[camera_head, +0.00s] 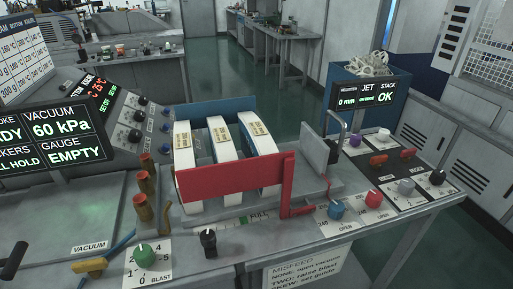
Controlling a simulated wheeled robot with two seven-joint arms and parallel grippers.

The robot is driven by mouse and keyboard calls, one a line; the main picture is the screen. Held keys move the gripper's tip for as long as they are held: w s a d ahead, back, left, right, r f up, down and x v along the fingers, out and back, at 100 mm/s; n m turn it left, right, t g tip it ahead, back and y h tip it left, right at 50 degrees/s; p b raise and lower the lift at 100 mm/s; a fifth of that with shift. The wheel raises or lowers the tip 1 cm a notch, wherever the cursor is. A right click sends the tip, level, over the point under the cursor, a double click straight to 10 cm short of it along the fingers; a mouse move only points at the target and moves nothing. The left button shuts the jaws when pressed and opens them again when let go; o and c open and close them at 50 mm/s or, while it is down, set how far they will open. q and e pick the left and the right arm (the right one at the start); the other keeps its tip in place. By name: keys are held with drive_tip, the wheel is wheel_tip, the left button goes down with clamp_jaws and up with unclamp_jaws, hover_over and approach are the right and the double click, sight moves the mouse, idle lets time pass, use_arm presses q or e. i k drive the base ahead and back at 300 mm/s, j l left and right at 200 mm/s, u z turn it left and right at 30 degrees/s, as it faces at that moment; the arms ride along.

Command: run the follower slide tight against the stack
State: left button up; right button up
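The stack shows as several white upright sleeves (224,150) with tan labels, standing with gaps between them and leaning slightly, between a blue back wall (210,108) and a red front rail (225,184). The follower slide (316,152) looks to be the grey upright plate with a bent grey handle (340,122), to the right of the stack. A clear gap separates it from the rightmost sleeve (258,140). Neither of my grippers is in view.
A display (366,98) right of the follower reads 0 mm and stack OK. Coloured knobs (336,210) line the front right. A black knob (208,240), a green blast knob (144,256) and copper posts (143,207) stand at front left. A blue bin (372,78) sits behind.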

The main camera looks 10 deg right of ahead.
sight(320, 153)
drive_tip(key=i+l, duration=0.1)
drive_tip(key=l, duration=0.55)
drive_tip(key=i+l, duration=0.15)
drive_tip(key=l, duration=0.5)
drive_tip(key=i+l+u, duration=0.1)
drive_tip(key=l, duration=0.55)
drive_tip(key=i+l, duration=0.1)
drive_tip(key=l, duration=0.55)
